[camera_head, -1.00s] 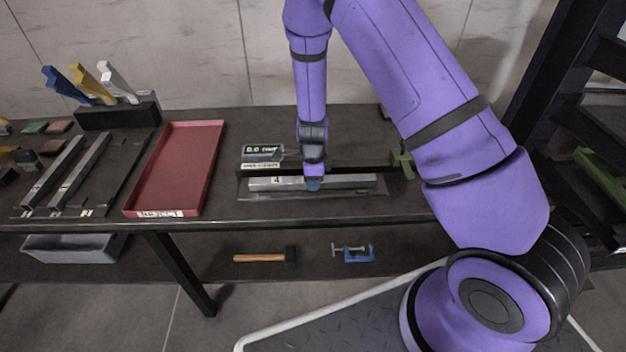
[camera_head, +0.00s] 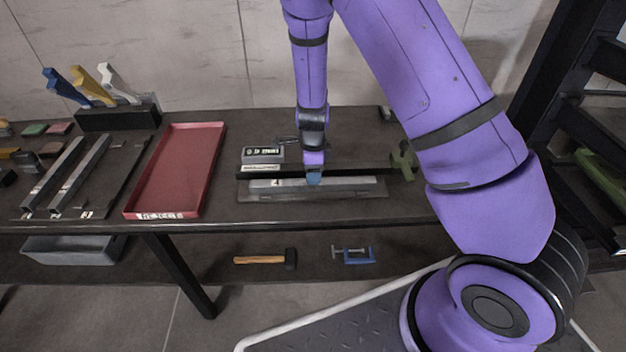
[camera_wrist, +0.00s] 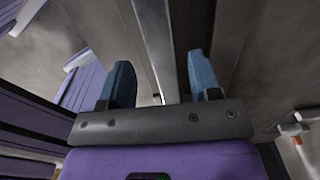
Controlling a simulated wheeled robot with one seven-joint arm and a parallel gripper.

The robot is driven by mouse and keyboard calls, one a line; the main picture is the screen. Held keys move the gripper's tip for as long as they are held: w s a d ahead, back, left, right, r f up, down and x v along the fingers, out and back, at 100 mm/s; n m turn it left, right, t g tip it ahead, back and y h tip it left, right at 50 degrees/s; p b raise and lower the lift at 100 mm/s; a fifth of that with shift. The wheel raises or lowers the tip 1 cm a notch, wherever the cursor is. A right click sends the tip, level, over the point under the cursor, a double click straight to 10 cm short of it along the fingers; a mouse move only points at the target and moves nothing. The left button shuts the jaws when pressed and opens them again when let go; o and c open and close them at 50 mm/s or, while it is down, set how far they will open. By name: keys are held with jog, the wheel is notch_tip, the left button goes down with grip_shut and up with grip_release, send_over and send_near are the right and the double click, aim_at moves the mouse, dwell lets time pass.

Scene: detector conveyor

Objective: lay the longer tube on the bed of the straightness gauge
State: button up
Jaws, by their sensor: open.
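A long grey square tube (camera_head: 348,184) with a small number label lies along the bed of the straightness gauge (camera_head: 350,195), in the head view's middle. My gripper (camera_head: 314,179) is over the tube's middle, pointing down. In the wrist view, the blue fingers of my gripper (camera_wrist: 163,85) stand apart, with the tube (camera_wrist: 155,40) running between them. The fingers are open, and I cannot tell whether either one touches it. Two other grey tubes (camera_head: 57,172) (camera_head: 84,172) lie side by side at the left; the gauge's small display box (camera_head: 262,155) stands behind the bed.
A red tray marked REJECT (camera_head: 177,170) lies left of the gauge. A block with coloured upright tools (camera_head: 118,115) stands behind. A green fixture (camera_head: 403,162) is at the gauge's right end. A hammer (camera_head: 265,259) and a blue clamp (camera_head: 353,254) lie on the lower shelf.

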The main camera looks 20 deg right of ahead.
notch_tip(320, 180, up, 8)
jog(key=shift+f, duration=0.25)
jog(key=s+d+r+n+t+y, duration=0.1)
jog(key=s+r+n, duration=0.4)
jog(key=r, duration=0.6)
jog(key=s+d+r+n+t+y, duration=0.15)
jog(key=s+r+n, duration=0.4)
jog(key=r, duration=0.65)
jog(key=s+d+r+n+t+h, duration=0.1)
jog(key=s+d+r+n, duration=0.1)
jog(key=s+r+n, duration=0.3)
jog(key=s+d+r+n+t+h, duration=0.1)
jog(key=s+r+n, duration=0.4)
jog(key=s, duration=0.8)
jog(key=shift+s+d+r+n+t, duration=0.15)
jog(key=shift+s+d+n+t, duration=0.25)
jog(key=shift+d+n, duration=0.25)
jog(key=shift+h, duration=0.25)
